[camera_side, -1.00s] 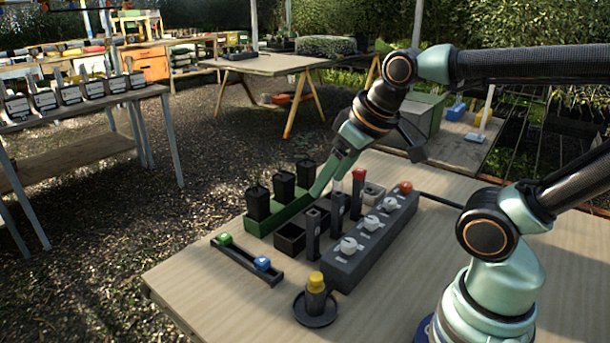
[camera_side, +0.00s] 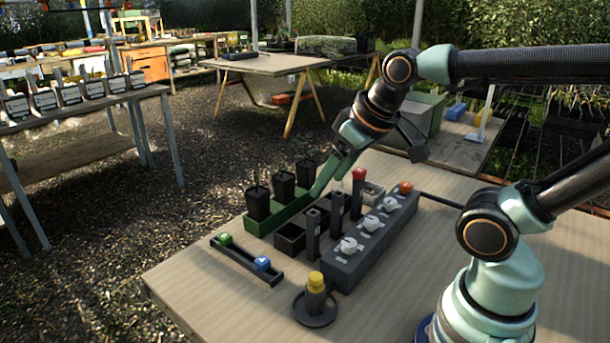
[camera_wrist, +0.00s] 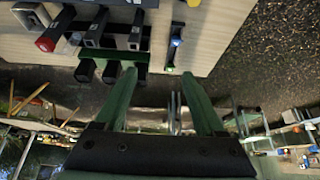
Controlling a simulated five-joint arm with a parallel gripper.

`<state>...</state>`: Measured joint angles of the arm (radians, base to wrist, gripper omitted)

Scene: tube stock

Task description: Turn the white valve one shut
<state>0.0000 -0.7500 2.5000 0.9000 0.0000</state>
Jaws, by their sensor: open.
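A dark valve strip (camera_side: 345,268) lies on the table and carries three white knobs: a near one (camera_side: 349,245), a middle one (camera_side: 371,223) and a far one (camera_side: 390,203). I cannot read any numbers on them. My gripper (camera_side: 318,190) is above the green tray, to the left of the strip and away from the knobs. In the wrist view my gripper (camera_wrist: 160,78) has its two green fingers wide apart with nothing between them.
The green tray (camera_side: 262,229) holds black pots (camera_side: 258,203). Upright dark tubes (camera_side: 312,235), one red-capped (camera_side: 358,175), stand between tray and strip. A rail (camera_side: 247,262) with green and blue pieces and a yellow-capped bottle (camera_side: 316,282) on a dish are nearer.

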